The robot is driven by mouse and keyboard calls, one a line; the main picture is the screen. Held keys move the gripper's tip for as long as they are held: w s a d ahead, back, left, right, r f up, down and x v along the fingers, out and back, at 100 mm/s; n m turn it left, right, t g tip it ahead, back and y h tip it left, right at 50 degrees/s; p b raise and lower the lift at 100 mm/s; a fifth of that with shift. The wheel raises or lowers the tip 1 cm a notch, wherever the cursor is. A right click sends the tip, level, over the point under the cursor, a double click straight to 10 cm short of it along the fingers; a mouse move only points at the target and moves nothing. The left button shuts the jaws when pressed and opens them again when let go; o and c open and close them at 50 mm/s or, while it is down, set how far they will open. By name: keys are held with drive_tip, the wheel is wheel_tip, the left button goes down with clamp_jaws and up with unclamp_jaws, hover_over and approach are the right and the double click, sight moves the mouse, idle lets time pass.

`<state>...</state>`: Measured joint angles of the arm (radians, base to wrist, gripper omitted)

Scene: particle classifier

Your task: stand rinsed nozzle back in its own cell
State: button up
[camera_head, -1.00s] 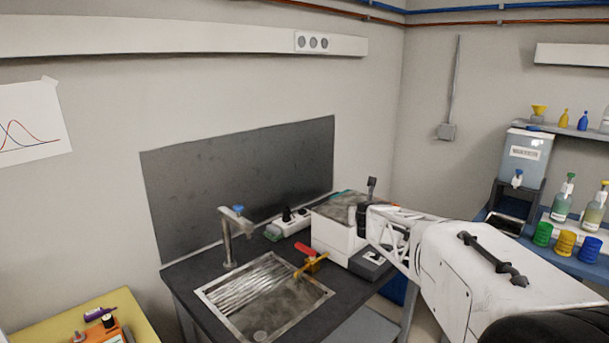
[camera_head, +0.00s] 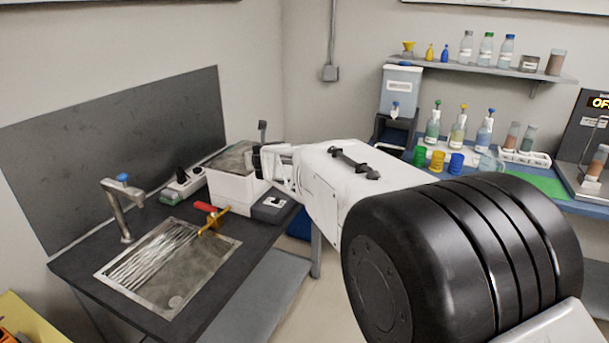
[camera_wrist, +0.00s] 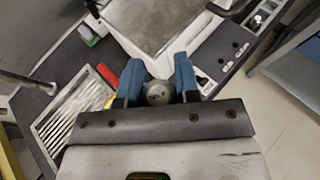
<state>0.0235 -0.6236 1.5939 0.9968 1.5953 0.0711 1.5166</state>
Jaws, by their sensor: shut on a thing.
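My gripper (camera_head: 262,160) is beside the white box with a grey top at the back of the dark bench. In the wrist view its blue fingers (camera_wrist: 158,88) are shut on a small round grey thing, seen end-on, which I take for the nozzle (camera_wrist: 158,94). Its length and tip are hidden. In the head view the held nozzle cannot be made out. I cannot pick out the nozzle's own cell in either view.
The white box (camera_head: 228,190) has a control panel (camera_head: 272,208) at its right. A sink (camera_head: 165,275) with a tap (camera_head: 118,205) and a red-handled yellow tool (camera_head: 212,217) lies to the left. At right, a blue bench bears bottles, coloured cups (camera_head: 437,161) and a white rack (camera_head: 523,157).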

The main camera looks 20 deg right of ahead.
drive_tip(key=shift+w+d+f+n+g+y, duration=0.5)
drive_tip(key=shift+w+d+f+n+y, duration=1.8)
drive_tip(key=shift+w+d, duration=2.15)
drive_tip(key=w+d+f+n+g+y, duration=0.2)
drive_tip(key=d+f, duration=0.5)
drive_tip(key=w+d+f+n+g+y, duration=0.2)
drive_tip(key=w+d+f+n+y, duration=0.1)
drive_tip(key=d+f, duration=0.3)
drive_tip(key=shift+d+f, duration=0.35)
drive_tip(key=shift+d, duration=0.9)
drive_tip(key=shift+w, duration=0.1)
drive_tip(key=shift+w, duration=0.15)
drive_tip(key=shift+w+d+f, duration=0.25)
drive_tip(key=shift+w+d, duration=0.4)
drive_tip(key=shift+w, duration=1.9)
drive_tip(key=shift+w+d+f, duration=0.25)
drive_tip(key=shift+w+d, duration=0.35)
drive_tip(key=shift+w, duration=1.95)
drive_tip(key=shift+w+d+f, duration=0.25)
drive_tip(key=shift+w+d, duration=0.4)
drive_tip(key=shift+w, duration=1.9)
